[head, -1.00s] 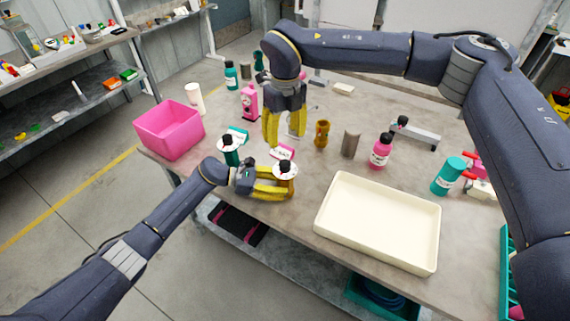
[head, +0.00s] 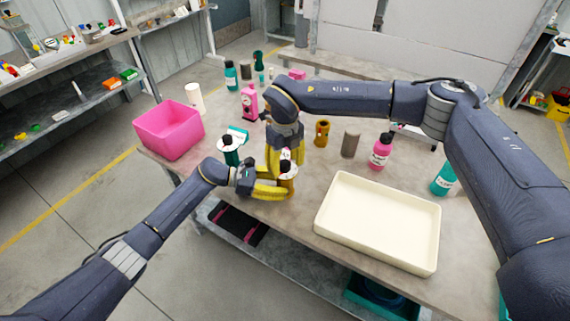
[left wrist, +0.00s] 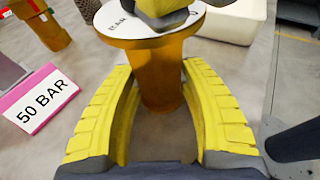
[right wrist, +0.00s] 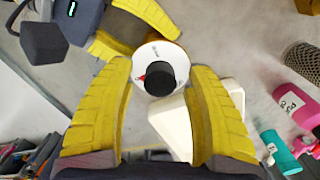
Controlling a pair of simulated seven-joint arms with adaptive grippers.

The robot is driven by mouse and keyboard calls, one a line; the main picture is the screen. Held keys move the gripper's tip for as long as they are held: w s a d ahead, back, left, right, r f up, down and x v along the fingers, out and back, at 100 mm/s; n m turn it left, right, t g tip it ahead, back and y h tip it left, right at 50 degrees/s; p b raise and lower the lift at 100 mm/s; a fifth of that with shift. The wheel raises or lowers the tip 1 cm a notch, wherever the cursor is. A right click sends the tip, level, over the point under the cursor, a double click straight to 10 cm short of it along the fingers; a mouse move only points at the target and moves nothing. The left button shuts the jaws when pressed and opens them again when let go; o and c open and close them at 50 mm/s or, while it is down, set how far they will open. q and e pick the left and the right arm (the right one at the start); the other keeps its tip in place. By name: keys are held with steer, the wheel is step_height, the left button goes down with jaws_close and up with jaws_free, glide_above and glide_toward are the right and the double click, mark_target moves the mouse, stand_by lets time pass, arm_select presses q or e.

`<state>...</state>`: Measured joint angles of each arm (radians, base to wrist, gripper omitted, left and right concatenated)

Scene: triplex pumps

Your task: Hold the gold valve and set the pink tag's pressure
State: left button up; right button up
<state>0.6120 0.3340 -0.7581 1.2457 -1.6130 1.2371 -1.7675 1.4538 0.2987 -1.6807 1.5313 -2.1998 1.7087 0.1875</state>
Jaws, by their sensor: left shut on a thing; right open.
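The gold valve (head: 287,186) stands upright near the table's front edge, with a white dial and black knob (right wrist: 161,79) on top. My left gripper (left wrist: 158,85) is shut around its gold body (left wrist: 157,62), low down. The pink tag (left wrist: 40,98) reads "50 BAR" and stands on the table beside the valve; my right gripper mostly hides it in the head view. My right gripper (right wrist: 160,75) is open and points down over the dial, its fingers on either side of the knob. A red pointer (right wrist: 142,77) shows beside the knob.
A teal valve (head: 230,156) with a teal tag (head: 238,132) stands to the left, near a pink bin (head: 169,130). A cream tray (head: 377,222) lies to the right. A gold part (head: 322,132), grey cylinder (head: 350,144) and pink bottle (head: 380,151) stand behind it.

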steer(key=shift+f, duration=0.15)
steer(key=shift+c, duration=0.3)
jaws_close()
